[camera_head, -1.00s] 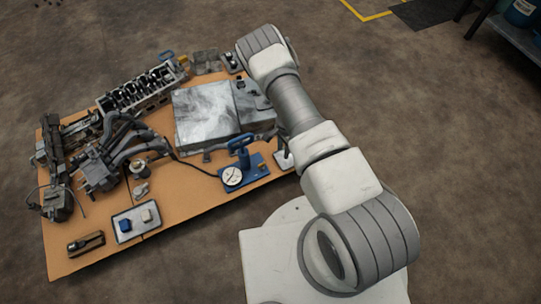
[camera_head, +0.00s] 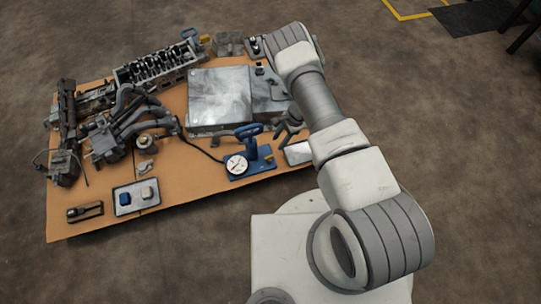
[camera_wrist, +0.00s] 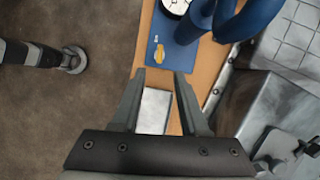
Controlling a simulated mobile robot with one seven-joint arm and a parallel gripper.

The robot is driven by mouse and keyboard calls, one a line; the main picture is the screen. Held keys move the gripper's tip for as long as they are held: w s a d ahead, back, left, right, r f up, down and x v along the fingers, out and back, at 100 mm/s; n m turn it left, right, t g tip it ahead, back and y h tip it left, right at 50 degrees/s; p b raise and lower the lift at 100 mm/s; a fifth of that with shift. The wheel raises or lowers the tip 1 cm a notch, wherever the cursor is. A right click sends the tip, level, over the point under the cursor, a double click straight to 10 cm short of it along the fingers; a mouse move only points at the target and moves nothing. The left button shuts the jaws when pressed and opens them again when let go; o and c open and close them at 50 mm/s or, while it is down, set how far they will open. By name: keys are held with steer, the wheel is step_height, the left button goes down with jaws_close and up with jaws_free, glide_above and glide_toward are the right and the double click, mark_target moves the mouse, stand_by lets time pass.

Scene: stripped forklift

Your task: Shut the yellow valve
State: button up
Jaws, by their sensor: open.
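The yellow valve (camera_head: 268,158) is a small lever on the right part of the blue base (camera_head: 252,172) of a pump-like device. The device has a white dial gauge (camera_head: 236,164) and a blue upright with a handle (camera_head: 249,131). In the wrist view the yellow valve (camera_wrist: 158,53) shows just beyond my fingertips, on the blue plate (camera_wrist: 180,58). My gripper (camera_wrist: 160,74) is open, with nothing between its fingers. In the head view my gripper (camera_head: 289,130) is right of the blue upright, partly hidden by my arm. The gap in height to the valve is unclear.
A pale flat tray (camera_head: 298,153) lies right of the device. A large metal block (camera_head: 218,96) stands behind it. Left are engine parts (camera_head: 130,125) and a tray (camera_head: 136,197) with a blue and a pale block. The front table top is mostly clear.

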mark_target(269, 157)
steer(key=b+x, duration=0.3)
steer(key=x, duration=0.7)
steer(key=shift+f, duration=0.2)
jaws_close()
